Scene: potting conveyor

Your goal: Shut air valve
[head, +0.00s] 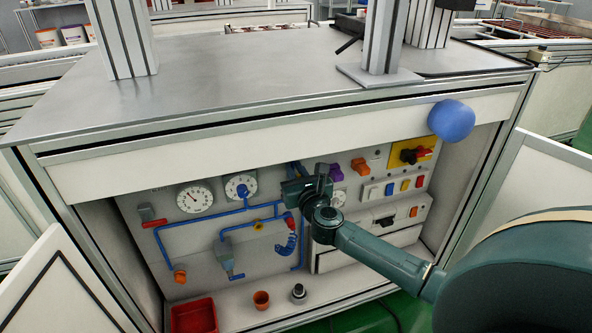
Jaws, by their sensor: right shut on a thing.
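My right gripper (303,188) reaches in from the right to the panel inside the open cabinet. It is shut at the blue air pipe (200,217), on what seems to be the air valve's handle, which its fingers and wrist mostly hide. The handle's angle cannot be seen. A round white gauge (195,197) and a second dial (241,185) are to the left on the panel. My left gripper is not in view.
A red-handled part (150,216) is at the panel's left. A red bin (194,316), an orange pot (261,300) and a small grey part (298,293) stand below. Open doors (62,285) flank the cabinet.

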